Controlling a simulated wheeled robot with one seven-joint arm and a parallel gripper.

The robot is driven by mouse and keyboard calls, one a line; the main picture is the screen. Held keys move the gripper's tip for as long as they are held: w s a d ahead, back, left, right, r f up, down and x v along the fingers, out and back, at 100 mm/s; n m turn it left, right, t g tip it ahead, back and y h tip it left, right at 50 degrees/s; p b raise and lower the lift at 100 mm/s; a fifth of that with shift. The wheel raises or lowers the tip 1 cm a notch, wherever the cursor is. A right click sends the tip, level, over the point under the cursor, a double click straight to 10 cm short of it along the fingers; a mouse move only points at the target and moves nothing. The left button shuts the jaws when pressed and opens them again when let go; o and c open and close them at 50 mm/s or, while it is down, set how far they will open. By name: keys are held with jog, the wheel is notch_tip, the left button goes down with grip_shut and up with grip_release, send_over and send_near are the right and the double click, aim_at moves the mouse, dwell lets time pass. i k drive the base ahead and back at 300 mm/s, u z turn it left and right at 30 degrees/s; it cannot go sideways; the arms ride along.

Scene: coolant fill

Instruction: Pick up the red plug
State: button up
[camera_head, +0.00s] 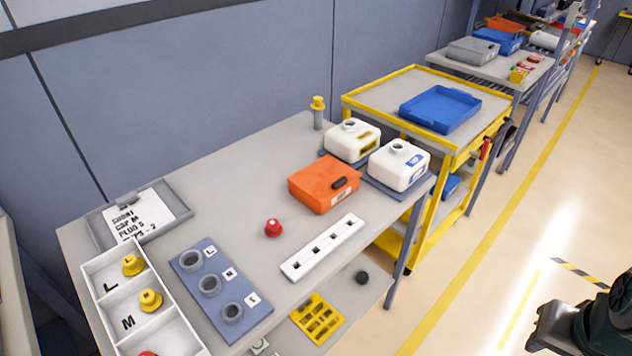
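A small red knob-shaped piece (273,228) stands alone on the grey table (235,205), left of the orange box. Another red piece (147,353) shows only its top edge at the bottom of the picture, in the lowest visible compartment of the white tray (172,335). I cannot tell from shape alone which of the two is the red plug. My gripper (545,335) is at the lower right, partly cut off, over the floor and well away from the table. It touches neither red piece; its fingers are not clear enough to judge.
The white tray holds yellow pieces at L (132,265) and M (150,300). A blue-grey ring board (222,290), white slotted bar (323,248), orange box (323,184), white canisters (398,166) and clipboard (138,215) occupy the table. A yellow cart (405,85) stands behind.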

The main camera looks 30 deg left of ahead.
aim_at(274, 228)
jog(key=u, duration=0.65)
jog(key=i, duration=0.8)
jog(key=u, duration=1.2)
jog(key=i, duration=0.25)
jog(key=u, duration=0.2)
